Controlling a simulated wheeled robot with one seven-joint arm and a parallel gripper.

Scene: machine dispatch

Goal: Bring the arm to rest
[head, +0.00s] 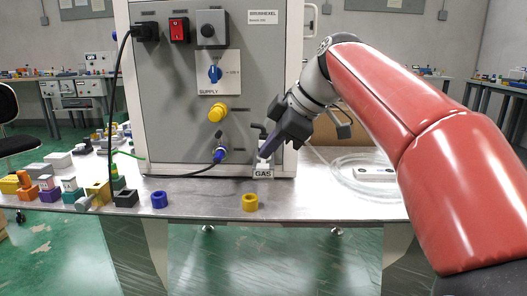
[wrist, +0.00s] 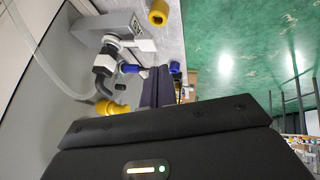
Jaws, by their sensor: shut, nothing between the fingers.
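My red arm reaches in from the right in the head view. My gripper (head: 266,152) is shut and empty, pointing down and left in front of the lower right part of the grey machine cabinet (head: 190,100). It hovers above the GAS label block (head: 263,172) and right of the blue plug (head: 219,155) in the panel. In the wrist view the shut fingers (wrist: 158,85) appear close to the blue plug (wrist: 130,68) and a black and white fitting (wrist: 106,60). I cannot tell whether they touch anything.
A yellow ring (head: 250,202) and a blue ring (head: 159,200) lie near the table's front edge. Several coloured blocks and plugs crowd the table's left. A coiled clear hose and a white power strip (head: 372,173) lie at right. A black cable (head: 118,80) hangs along the cabinet's left.

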